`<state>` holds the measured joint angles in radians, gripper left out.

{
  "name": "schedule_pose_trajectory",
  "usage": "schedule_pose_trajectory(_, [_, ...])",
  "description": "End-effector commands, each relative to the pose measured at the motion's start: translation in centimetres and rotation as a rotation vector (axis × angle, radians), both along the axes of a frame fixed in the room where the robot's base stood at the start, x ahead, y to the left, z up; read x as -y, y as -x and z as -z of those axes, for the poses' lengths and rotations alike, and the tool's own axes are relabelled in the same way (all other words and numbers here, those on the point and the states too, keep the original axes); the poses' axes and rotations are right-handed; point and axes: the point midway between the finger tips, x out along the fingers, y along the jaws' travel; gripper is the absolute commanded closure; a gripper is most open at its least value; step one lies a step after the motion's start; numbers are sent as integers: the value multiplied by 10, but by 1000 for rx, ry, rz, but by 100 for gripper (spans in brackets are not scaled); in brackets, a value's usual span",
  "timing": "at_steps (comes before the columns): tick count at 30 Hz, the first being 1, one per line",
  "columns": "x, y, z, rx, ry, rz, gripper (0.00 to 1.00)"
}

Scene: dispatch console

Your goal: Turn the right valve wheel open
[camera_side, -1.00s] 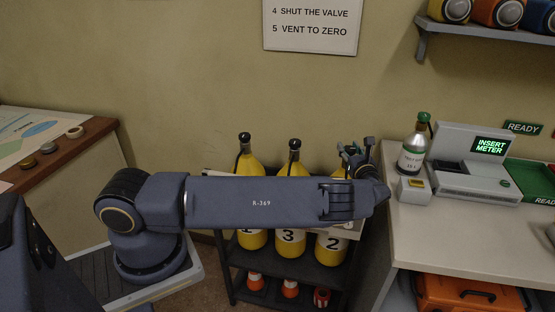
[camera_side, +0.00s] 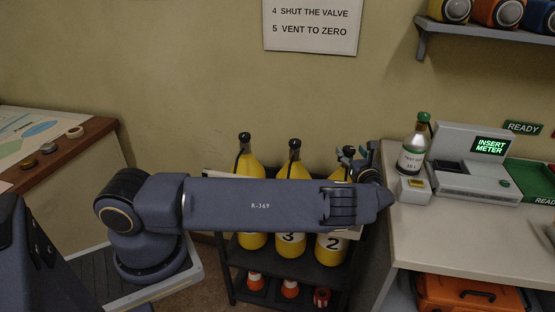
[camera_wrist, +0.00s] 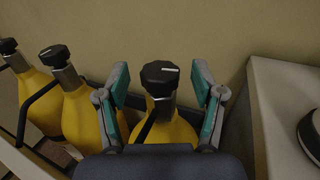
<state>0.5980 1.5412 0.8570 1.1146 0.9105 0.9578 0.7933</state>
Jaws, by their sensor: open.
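Several yellow cylinders stand in a row on a dark rack, each with a black valve wheel on top. In the wrist view the right valve wheel (camera_wrist: 160,75) sits between the two teal-padded fingers of my gripper (camera_wrist: 161,88), which are spread apart with a gap on each side of the wheel. The right cylinder (camera_wrist: 178,131) is below it. In the side view my gripper (camera_side: 357,158) is over the right cylinder (camera_side: 331,248), marked 2; my arm hides much of it. The right valve wheel shows there only in part (camera_side: 348,150).
The middle cylinder (camera_side: 293,167) and left cylinder (camera_side: 249,166) stand close by on the left. On the right a white counter (camera_side: 450,230) carries a green-capped bottle (camera_side: 413,150) and a console (camera_side: 470,175). The wall is behind.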

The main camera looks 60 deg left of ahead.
Motion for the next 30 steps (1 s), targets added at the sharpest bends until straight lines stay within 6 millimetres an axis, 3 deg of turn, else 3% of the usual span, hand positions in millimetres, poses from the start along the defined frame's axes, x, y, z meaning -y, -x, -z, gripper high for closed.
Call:
schedule_pose_trajectory(9, [66,27,0,1,1,4,32])
schedule_pose_trajectory(15, [89,37,0,1,1,1,32])
schedule_pose_trajectory(26, [93,39,0,1,1,0,32])
schedule_pose_trajectory(29, [84,39,-3,6,5,-17,32])
schedule_pose_trajectory(30, [78,36,-13,24,21,-31,32])
